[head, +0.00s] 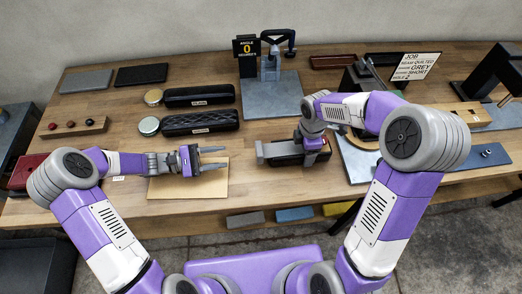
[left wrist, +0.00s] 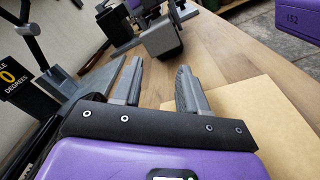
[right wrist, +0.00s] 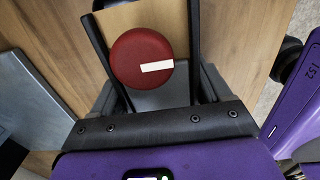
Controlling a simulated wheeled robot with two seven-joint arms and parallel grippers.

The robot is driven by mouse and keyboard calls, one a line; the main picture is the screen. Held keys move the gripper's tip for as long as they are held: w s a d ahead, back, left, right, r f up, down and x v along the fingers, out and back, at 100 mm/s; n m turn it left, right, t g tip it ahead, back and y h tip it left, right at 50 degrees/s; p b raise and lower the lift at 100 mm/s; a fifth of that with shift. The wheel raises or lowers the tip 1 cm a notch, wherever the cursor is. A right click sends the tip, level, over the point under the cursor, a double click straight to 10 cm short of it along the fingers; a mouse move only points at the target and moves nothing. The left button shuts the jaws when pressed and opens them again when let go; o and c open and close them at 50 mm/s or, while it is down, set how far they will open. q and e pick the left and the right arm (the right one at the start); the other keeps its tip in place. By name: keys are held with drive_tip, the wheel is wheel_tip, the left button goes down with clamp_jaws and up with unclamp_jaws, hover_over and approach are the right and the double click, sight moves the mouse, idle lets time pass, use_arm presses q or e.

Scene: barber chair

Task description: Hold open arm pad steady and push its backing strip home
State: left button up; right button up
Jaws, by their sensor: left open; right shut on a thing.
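My left gripper (head: 212,162) is open and empty, pointing right above a tan sheet (head: 190,187); its spread fingers also show in the left wrist view (left wrist: 160,85). My right gripper (head: 275,153) is low over the middle of the bench. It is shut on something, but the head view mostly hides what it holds. A dark pad-like piece (head: 290,161) lies under it. In the right wrist view a red disc with a white label (right wrist: 142,58) sits between two black bars, over a tan surface. I cannot pick out the backing strip with certainty.
Two black pads, one plain (head: 199,95) and one quilted (head: 200,122), lie at the back left beside round tins (head: 149,126). A grey plate with a clamp (head: 270,95) and an angle sign (head: 247,48) stand behind. A job card (head: 415,66) stands back right.

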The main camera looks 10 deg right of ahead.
use_arm(q)
drive_tip(key=shift+c, duration=0.4)
drive_tip(key=shift+c, duration=1.3)
drive_tip(key=shift+a+r+n+y, duration=0.3)
drive_tip(key=shift+a+r+n, duration=0.15)
drive_tip(key=shift+n, duration=0.15)
clamp_jaws()
drive_tip(key=a+r+n+y, duration=0.1)
drive_tip(key=n, duration=0.1)
drive_tip(key=a+r+n+y, duration=0.1)
drive_tip(key=a+n, duration=0.1)
drive_tip(key=shift+r+n, duration=0.15)
drive_tip(key=shift+n, duration=0.15)
drive_tip(key=shift+a+r+n+y, duration=0.4)
drive_tip(key=shift+r+n, duration=0.05)
drive_tip(key=shift+n, duration=0.35)
approach(259, 152)
drive_tip(key=d+f, duration=0.1)
drive_tip(key=w+d+f, duration=0.1)
drive_tip(key=d+f, duration=0.2)
drive_tip(key=shift+w+f, duration=0.1)
drive_tip(key=shift+w, duration=0.15)
drive_tip(key=shift+d, duration=0.7)
drive_tip(key=shift+d, duration=0.1)
